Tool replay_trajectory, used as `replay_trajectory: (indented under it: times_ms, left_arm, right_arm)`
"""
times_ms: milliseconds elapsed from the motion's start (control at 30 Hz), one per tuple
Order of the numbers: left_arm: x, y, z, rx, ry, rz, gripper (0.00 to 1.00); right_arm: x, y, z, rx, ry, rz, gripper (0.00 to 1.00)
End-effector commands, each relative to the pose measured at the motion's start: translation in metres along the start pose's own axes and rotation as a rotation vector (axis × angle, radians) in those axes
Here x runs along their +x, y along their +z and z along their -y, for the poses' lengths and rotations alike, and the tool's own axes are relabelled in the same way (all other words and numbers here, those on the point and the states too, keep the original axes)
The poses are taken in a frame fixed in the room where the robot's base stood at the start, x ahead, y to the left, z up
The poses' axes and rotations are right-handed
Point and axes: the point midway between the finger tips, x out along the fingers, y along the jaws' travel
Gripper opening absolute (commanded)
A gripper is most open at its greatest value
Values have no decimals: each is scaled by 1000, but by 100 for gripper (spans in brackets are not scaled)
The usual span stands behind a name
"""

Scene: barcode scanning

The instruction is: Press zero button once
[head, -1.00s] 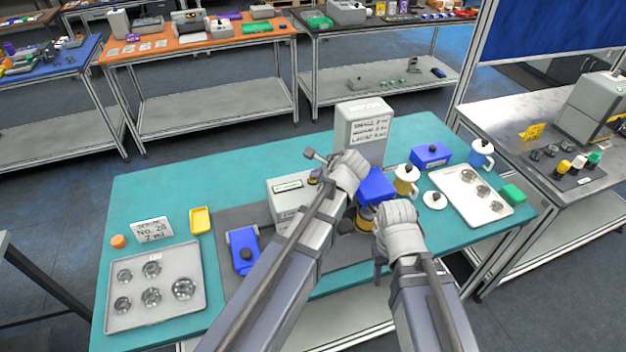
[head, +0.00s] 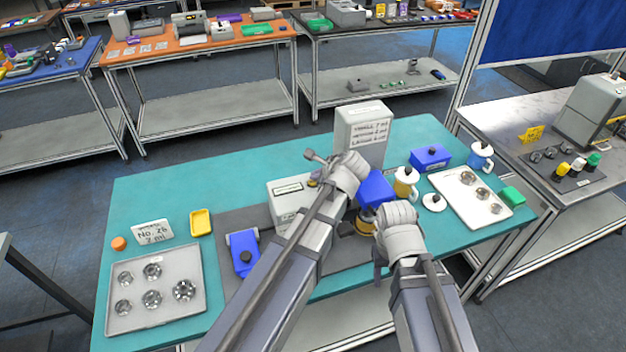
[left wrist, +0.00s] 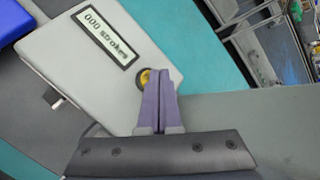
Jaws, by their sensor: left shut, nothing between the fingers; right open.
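A light grey counter box (head: 285,208) stands on the grey mat, and its small display reads "000 strokes" in the left wrist view (left wrist: 108,40). In the head view my left gripper (head: 316,179) is small over the box. My right gripper (head: 379,272) is low near the table's front edge.
A tall grey box with a printed label (head: 364,133) stands behind the counter box. A blue block (head: 376,187) and a yellow mug (head: 405,183) are to the right. A blue device (head: 243,252) and a tray of metal parts (head: 138,318) are to the left.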

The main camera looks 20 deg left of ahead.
Motion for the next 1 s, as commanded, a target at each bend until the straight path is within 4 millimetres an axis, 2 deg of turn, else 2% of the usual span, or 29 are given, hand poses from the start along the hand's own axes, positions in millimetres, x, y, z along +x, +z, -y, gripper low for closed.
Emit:
replay_trajectory:
  times_ms: [100,533,1000]
  left_arm:
    - [-5,4,4,0,0,0,0]
    - [-7,6,6,0,0,1,0]
    - [-38,28,28,0,0,1,0]
  right_arm:
    - [-8,0,-1,0,0,0,50]
    - [-11,1,-1,0,0,0,50]
    - [-54,3,-5,0,0,0,50]
